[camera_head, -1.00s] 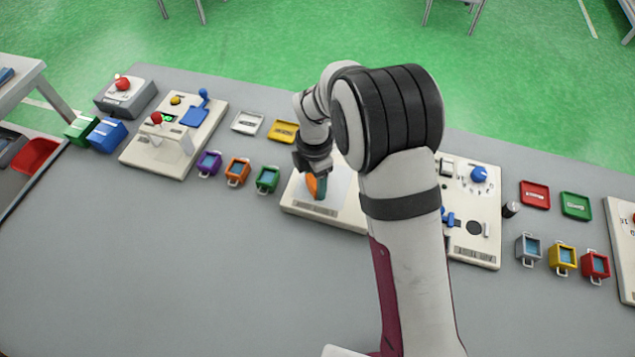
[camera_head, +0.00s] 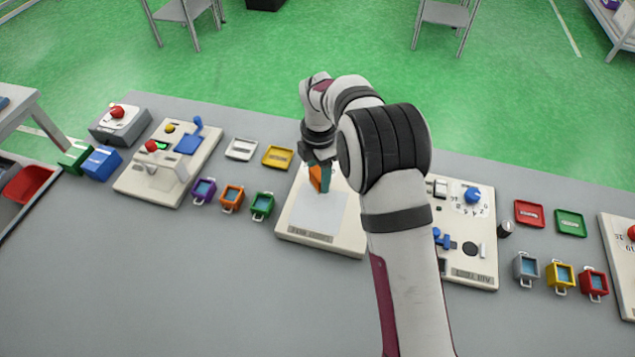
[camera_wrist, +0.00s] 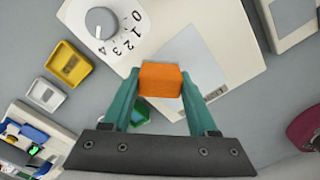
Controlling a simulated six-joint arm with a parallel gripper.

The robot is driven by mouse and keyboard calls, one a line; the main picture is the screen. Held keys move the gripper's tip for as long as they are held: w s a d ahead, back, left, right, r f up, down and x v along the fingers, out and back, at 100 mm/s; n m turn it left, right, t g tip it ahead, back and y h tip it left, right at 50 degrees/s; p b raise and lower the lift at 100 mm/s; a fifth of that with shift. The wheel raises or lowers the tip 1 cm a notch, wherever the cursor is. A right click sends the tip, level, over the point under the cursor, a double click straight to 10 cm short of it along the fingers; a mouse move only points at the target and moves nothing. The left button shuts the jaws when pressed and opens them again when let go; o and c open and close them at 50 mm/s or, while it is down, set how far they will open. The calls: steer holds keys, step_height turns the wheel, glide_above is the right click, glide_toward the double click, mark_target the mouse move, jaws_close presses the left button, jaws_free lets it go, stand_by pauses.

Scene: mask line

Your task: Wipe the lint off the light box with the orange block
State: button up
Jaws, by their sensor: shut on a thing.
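The light box is a cream unit (camera_head: 290,221) with a pale flat panel (camera_head: 318,218); the panel also shows in the wrist view (camera_wrist: 188,62). My gripper (camera_head: 320,180) is over the far part of the unit. Its teal fingers are shut on the orange block (camera_wrist: 160,79), which also shows in the head view (camera_head: 316,177). I cannot tell whether the block touches the panel. No lint can be made out on the visible panel. My arm hides the unit's right side in the head view.
A numbered dial (camera_wrist: 100,22) is on the unit. Green (camera_head: 262,205), orange (camera_head: 232,198) and purple (camera_head: 203,190) cups stand to its left, with yellow (camera_head: 278,157) and white (camera_head: 240,149) trays behind. Another panel with a blue knob (camera_head: 473,196) stands to the right. The front table is clear.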

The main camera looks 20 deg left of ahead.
steer(key=shift+r, duration=2.7)
